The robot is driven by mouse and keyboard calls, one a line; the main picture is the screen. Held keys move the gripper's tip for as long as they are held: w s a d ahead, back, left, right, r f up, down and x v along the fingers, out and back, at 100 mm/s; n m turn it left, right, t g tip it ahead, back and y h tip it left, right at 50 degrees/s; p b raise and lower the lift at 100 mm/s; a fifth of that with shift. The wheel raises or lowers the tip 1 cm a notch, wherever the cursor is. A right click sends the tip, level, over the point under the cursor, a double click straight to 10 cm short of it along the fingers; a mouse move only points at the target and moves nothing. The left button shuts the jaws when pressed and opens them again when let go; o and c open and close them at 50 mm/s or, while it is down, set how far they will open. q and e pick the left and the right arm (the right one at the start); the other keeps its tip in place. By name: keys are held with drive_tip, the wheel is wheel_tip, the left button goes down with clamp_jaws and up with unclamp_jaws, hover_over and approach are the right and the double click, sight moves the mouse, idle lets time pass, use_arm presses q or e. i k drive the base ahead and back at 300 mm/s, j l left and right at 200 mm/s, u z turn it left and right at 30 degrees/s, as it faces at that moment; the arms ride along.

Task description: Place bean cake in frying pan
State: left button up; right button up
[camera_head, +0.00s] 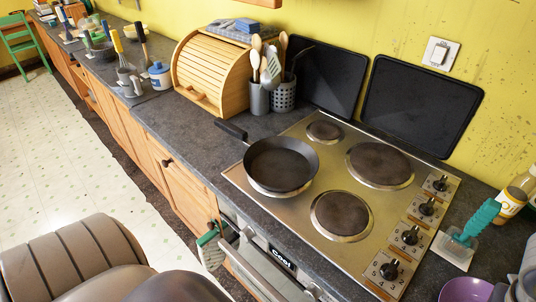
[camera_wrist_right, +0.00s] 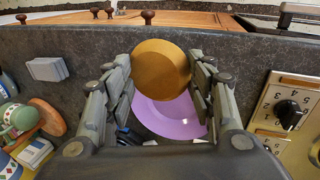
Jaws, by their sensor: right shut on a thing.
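The bean cake (camera_wrist_right: 161,68) is a round, golden-brown disc. In the right wrist view it sits between the two fingers of my right gripper (camera_wrist_right: 160,75), which is shut on it. Below it is a purple dish (camera_wrist_right: 168,115), which also shows at the bottom right of the head view (camera_head: 465,290). The frying pan (camera_head: 282,165) is black and empty and stands on the front left burner, its handle pointing to the back left. My left gripper is in neither view.
The steel hob (camera_head: 310,205) has several burners and a row of knobs at right. A teal-handled brush (camera_head: 475,228) and an oil bottle (camera_head: 515,195) stand right of it. Utensil holders (camera_head: 283,95) and a wooden bread box (camera_head: 215,75) stand behind and left of the pan.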

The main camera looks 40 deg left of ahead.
sight(288, 164)
drive_tip(key=j+u, duration=0.3)
drive_tip(key=u, duration=0.2)
drive_tip(key=i+j+u, duration=0.1)
drive_tip(key=j+u, duration=0.2)
drive_tip(key=u, duration=0.2)
drive_tip(key=i+j, duration=0.1)
drive_tip(key=j, duration=0.15)
drive_tip(key=i+j, duration=0.1)
drive_tip(key=j, duration=0.1)
